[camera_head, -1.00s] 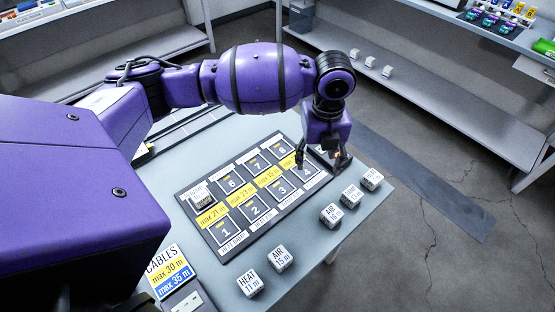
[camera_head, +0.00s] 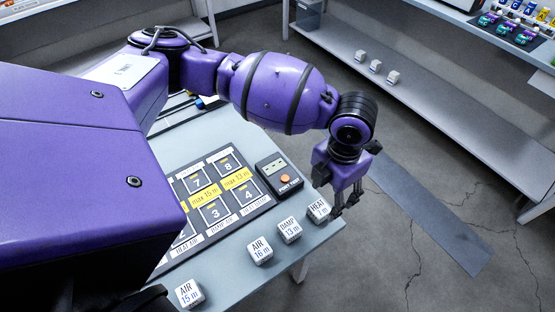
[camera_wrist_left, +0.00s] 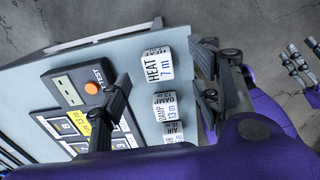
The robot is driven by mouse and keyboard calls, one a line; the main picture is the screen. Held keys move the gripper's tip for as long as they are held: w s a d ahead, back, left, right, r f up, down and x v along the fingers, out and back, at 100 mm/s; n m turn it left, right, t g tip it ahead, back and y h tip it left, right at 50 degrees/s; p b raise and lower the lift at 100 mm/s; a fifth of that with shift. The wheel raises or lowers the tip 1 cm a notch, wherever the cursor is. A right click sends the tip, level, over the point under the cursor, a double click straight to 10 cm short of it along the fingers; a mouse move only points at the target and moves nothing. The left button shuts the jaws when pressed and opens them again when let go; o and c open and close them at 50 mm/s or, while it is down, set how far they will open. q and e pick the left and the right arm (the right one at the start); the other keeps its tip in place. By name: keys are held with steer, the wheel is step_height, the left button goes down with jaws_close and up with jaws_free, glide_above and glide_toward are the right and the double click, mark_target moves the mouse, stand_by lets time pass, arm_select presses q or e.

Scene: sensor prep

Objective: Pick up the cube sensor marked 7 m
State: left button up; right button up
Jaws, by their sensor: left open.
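The white cube sensor marked HEAT 7 m (camera_wrist_left: 158,68) stands near the table edge. My left gripper (camera_head: 345,206) is open and empty, just right of the cube and at the table's edge. In the left wrist view the open fingers of this gripper (camera_wrist_left: 162,84) show on both sides of the cube, with no visible grip on it. What seems to be my right gripper (camera_wrist_left: 300,66) shows at that view's right edge; its opening is unclear.
The DAMP 13 m cube (camera_head: 289,230) stands close beside the HEAT cube, then AIR 16 m (camera_head: 260,250) and AIR 15 m (camera_head: 189,293). A test device (camera_head: 280,178) with an orange button lies behind, beside the numbered board (camera_head: 262,206). Floor lies beyond the table edge.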

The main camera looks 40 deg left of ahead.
mark_target(321, 208)
arm_select(q)
steer(key=shift+s+a+f, duration=0.25)
steer(key=shift+s+f, duration=0.05)
steer(key=shift+f, duration=0.25)
steer(key=shift+s+a+f, duration=0.2)
steer(key=shift+s+f, duration=0.1)
steer(key=shift+f, duration=0.25)
step_height(321, 208, down, 6)
steer(key=shift+a+r, duration=0.1)
steer(key=shift+r, duration=0.15)
steer(key=shift+w+r, duration=0.1)
steer(key=c, duration=1.2)
steer(key=shift+c, duration=0.2)
steer(key=shift+r, duration=0.1)
